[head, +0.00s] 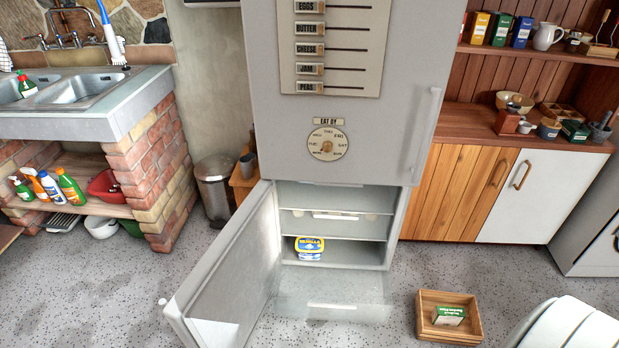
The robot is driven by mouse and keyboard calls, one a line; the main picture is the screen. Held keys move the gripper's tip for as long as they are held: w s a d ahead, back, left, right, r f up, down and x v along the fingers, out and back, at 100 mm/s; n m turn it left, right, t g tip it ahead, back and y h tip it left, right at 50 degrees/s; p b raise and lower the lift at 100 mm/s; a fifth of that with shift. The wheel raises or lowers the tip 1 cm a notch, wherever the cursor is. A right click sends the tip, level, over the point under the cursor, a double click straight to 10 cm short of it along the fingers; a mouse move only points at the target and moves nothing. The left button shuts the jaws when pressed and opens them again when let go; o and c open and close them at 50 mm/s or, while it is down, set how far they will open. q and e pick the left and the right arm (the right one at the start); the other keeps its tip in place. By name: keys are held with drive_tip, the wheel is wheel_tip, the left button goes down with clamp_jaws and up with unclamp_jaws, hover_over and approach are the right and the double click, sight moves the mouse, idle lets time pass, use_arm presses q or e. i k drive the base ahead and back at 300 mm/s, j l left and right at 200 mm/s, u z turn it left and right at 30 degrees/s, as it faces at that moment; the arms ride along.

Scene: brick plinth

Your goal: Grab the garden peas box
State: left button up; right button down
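A small green and white box (448,315) lies in a wooden crate (425,330) on the floor at the lower right. Its print is too small to read, so I cannot tell for sure that it is the garden peas box. Neither of my grippers shows in the head view.
The lower door (235,265) of the tall fridge (270,120) stands open to the left. A yellow and blue vanilla tub (309,247) sits on a shelf inside. A clear drawer front (335,300) sticks out low.

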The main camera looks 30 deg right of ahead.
sight(441, 315)
drive_tip(key=z, duration=2.3)
drive_tip(key=i+l, duration=0.25)
drive_tip(key=i, duration=0.15)
